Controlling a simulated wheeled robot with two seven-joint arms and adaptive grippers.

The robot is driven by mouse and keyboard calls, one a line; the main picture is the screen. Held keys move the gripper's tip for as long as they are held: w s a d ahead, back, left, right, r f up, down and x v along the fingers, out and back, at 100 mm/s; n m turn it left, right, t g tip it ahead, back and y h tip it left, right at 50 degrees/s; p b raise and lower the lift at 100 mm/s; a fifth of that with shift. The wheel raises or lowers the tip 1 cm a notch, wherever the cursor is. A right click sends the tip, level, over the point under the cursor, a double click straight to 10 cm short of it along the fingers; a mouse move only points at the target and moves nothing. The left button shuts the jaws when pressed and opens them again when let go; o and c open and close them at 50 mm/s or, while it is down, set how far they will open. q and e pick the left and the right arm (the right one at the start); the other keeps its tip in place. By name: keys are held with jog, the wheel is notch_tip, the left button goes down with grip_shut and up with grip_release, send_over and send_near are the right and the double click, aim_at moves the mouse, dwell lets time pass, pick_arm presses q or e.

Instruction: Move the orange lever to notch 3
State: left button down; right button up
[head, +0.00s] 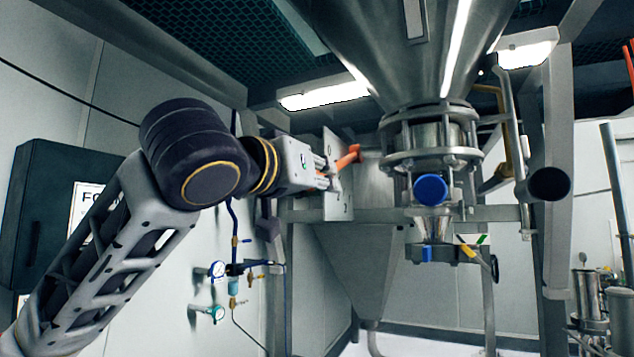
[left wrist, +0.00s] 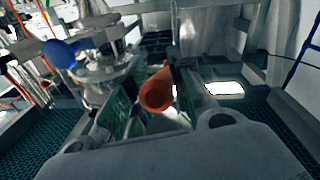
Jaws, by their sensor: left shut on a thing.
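The orange lever (head: 348,157) sticks out at an upward tilt beside the grey upright plate (head: 338,202) left of the steel sifter. My left gripper (head: 325,172) reaches it from the left and is shut on it. In the left wrist view the round end of the orange lever (left wrist: 157,94) points at the camera, between the two green-padded fingers of my left gripper (left wrist: 155,110). The plate bears small dark marks, too small to read, and my gripper hides part of it. I cannot tell which notch the lever is in. My right gripper is not in view.
The steel hopper (head: 425,50) and its flanged outlet with a blue round cap (head: 431,189) stand right of the lever. Gauges and hoses (head: 217,269) hang on the wall below my left arm. A dark cabinet (head: 50,215) is at the left.

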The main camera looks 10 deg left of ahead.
pick_arm(q)
jog(key=shift+w+f+t+b, duration=0.2)
jog(key=shift+f+b, duration=0.2)
jog(key=shift+b, duration=0.2)
jog(key=shift+w+f+t+b, duration=0.2)
jog(key=shift+f+b, duration=0.2)
jog(key=shift+b, duration=0.2)
jog(key=shift+w+d+f+t+h+b, duration=0.2)
jog(key=shift+w+f+t+b, duration=0.15)
jog(key=shift+f+b, duration=0.6)
jog(key=shift+w+d+f+t+h+b, duration=0.15)
jog(key=shift+w+f+t+h+b, duration=0.2)
jog(key=shift+b, duration=1)
jog(key=c, duration=1.3)
grip_release()
jog(key=shift+f, duration=0.1)
jog(key=shift+o, duration=0.2)
jog(key=v, duration=1.2)
